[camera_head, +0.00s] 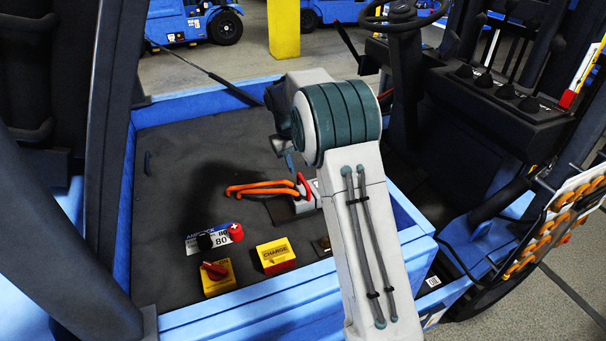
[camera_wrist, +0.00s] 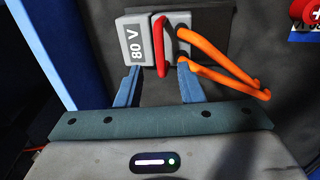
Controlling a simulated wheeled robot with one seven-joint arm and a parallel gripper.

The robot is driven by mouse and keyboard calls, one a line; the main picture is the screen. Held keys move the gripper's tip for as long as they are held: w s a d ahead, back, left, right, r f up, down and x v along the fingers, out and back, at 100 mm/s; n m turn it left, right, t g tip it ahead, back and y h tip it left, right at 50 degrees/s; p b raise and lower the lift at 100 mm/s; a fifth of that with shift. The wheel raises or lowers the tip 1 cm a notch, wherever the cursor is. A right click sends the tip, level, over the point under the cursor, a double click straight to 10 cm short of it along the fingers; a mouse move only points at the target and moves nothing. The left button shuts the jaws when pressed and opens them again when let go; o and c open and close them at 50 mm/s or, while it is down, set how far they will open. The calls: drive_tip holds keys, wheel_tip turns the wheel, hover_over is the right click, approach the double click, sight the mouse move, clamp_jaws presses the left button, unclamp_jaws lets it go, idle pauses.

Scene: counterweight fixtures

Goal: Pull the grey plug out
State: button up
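The grey plug (camera_wrist: 180,50) is the right part of a grey connector, with two orange cables (camera_wrist: 225,68) leaving it to the right in the wrist view. A red handle (camera_wrist: 160,45) lies across it. The left part is a grey block (camera_wrist: 134,42) marked "80 V". In the head view the grey connector (camera_head: 308,200) is partly hidden behind my arm. My gripper (camera_wrist: 159,68) is open, its two blue fingers apart at the connector's near edge. I cannot tell whether they touch it. In the head view only a bit of a blue finger shows.
The connector sits on a dark deck (camera_head: 190,150) with a raised blue rim. Nearby are a yellow "CHARGE" box (camera_head: 275,254), a yellow box with a red knob (camera_head: 217,278) and a red terminal (camera_head: 236,232). A steering wheel (camera_head: 400,15) and levers stand behind.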

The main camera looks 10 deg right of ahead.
sight(304, 180)
drive_tip(key=f, duration=0.2)
drive_tip(key=d+f, duration=0.1)
drive_tip(key=f, duration=0.2)
drive_tip(key=shift+w+f+p, duration=0.1)
drive_tip(key=shift+f+p, duration=0.25)
drive_tip(key=shift+p, duration=0.05)
clamp_jaws()
